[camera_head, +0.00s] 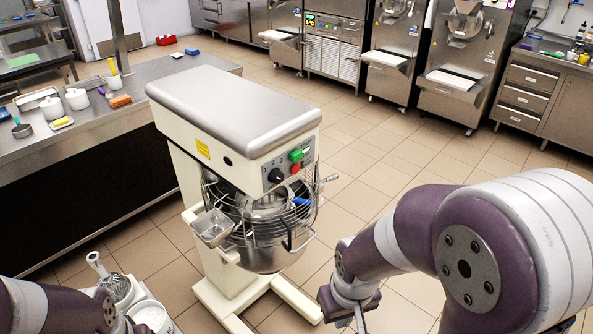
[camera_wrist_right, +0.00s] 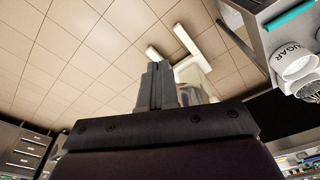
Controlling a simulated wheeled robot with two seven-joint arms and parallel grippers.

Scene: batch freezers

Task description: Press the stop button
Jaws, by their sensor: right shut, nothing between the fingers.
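The cream floor mixer (camera_head: 205,110) stands in the middle of the head view. Its front panel carries a black knob (camera_head: 275,175), a green button (camera_head: 295,155) and, just below it, a red button (camera_head: 295,168), which looks like the stop button. My right gripper (camera_head: 359,318) is low at the bottom edge, below and to the right of the panel, well apart from the buttons. In the right wrist view its fingers (camera_wrist_right: 157,84) are together and empty. The buttons do not show in that view. Only part of my left arm shows at the lower left; its gripper is out of view.
A wire guard (camera_head: 222,192) and a steel bowl (camera_head: 268,259) sit below the panel. A steel counter (camera_head: 160,72) with pots stands at the left. A white container (camera_head: 151,315) is at the lower left. Tiled floor (camera_head: 400,150) is clear right of the mixer.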

